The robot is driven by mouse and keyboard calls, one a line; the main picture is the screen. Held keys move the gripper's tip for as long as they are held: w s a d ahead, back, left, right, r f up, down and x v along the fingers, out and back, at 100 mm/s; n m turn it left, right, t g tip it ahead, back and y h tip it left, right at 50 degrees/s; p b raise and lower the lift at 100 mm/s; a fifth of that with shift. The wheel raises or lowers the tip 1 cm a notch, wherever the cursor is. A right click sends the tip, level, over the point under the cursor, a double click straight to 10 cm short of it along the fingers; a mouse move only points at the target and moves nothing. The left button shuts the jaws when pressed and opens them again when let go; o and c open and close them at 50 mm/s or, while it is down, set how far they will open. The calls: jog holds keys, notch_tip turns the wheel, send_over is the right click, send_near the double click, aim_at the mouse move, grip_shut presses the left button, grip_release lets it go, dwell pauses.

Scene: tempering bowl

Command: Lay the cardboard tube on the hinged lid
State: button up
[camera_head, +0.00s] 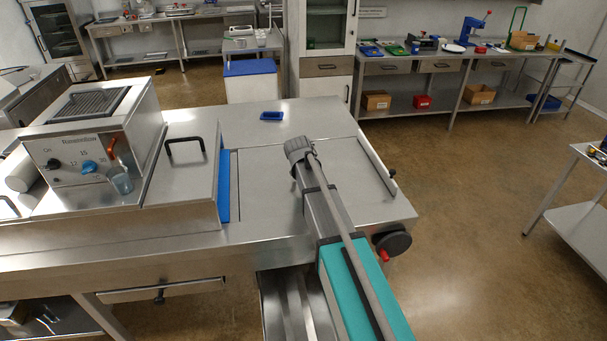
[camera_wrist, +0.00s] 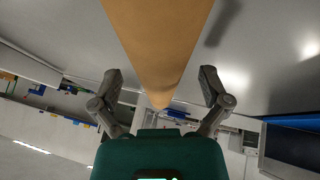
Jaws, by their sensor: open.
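In the wrist view a brown cardboard tube (camera_wrist: 158,40) runs from the top edge down between the fingers, narrowing toward its far end. My gripper (camera_wrist: 160,78) is open, one finger on each side of the tube, with visible gaps. A grey metal surface (camera_wrist: 255,45) lies behind the tube; whether they touch is unclear. In the head view a flat steel panel with a black handle (camera_head: 178,181), beside the box-shaped machine, looks like the hinged lid, and it lies closed. The gripper and tube cannot be made out in the head view.
The box-shaped machine with knobs (camera_head: 85,150) stands left of the panel. A blue strip (camera_head: 224,185) edges the panel's right side. A small blue tray (camera_head: 272,116) sits on the steel counter (camera_head: 265,205), which is otherwise mostly bare.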

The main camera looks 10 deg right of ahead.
grip_shut()
dwell(0.3)
jog(key=shift+r, duration=0.15)
notch_tip(320, 180, up, 3)
jog(key=p, duration=0.3)
jog(key=shift+f, duration=0.2)
jog(key=s+r+p, duration=0.1)
jog(key=r+p, duration=0.1)
jog(key=s+r+p, duration=0.4)
jog(key=shift+s+r+p, duration=0.15)
jog(key=shift+r+p, duration=0.25)
jog(key=s+r+p, duration=0.3)
jog(key=s, duration=0.5)
jog(key=shift+s+r, duration=0.2)
jog(key=shift+s, duration=0.15)
